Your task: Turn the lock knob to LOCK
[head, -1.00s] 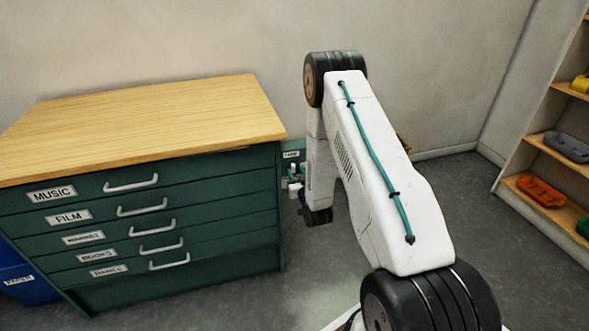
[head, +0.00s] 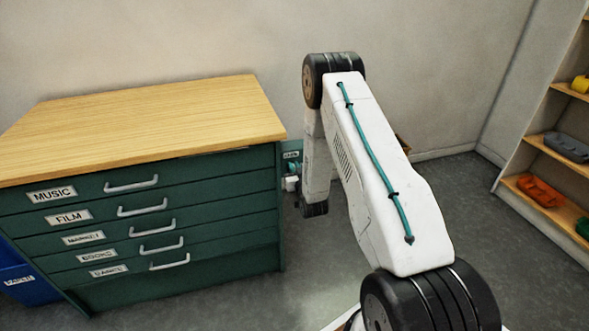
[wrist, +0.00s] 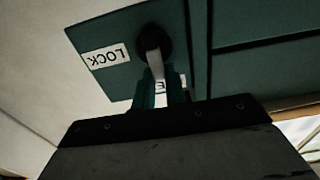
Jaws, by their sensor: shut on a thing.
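The lock knob (wrist: 154,50) shows in the wrist view, with a dark round hub and a pale lever. It sits on a teal plate (wrist: 115,80). A white LOCK label (wrist: 106,56), upside down in this view, lies left of the hub. The lever points down toward my gripper and a second label (wrist: 176,81), which is mostly hidden. My gripper (wrist: 163,88) is shut on the lever, its teal fingers on either side. In the head view the plate (head: 291,155) shows beside the cabinet's right end; my arm partly hides it and the knob cannot be made out.
A green drawer cabinet (head: 200,205) with a wooden top (head: 150,120) stands at left, with a blue bin (head: 20,275) beyond it. A wooden shelf (head: 555,185) with coloured items stands at right. The grey floor between is open.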

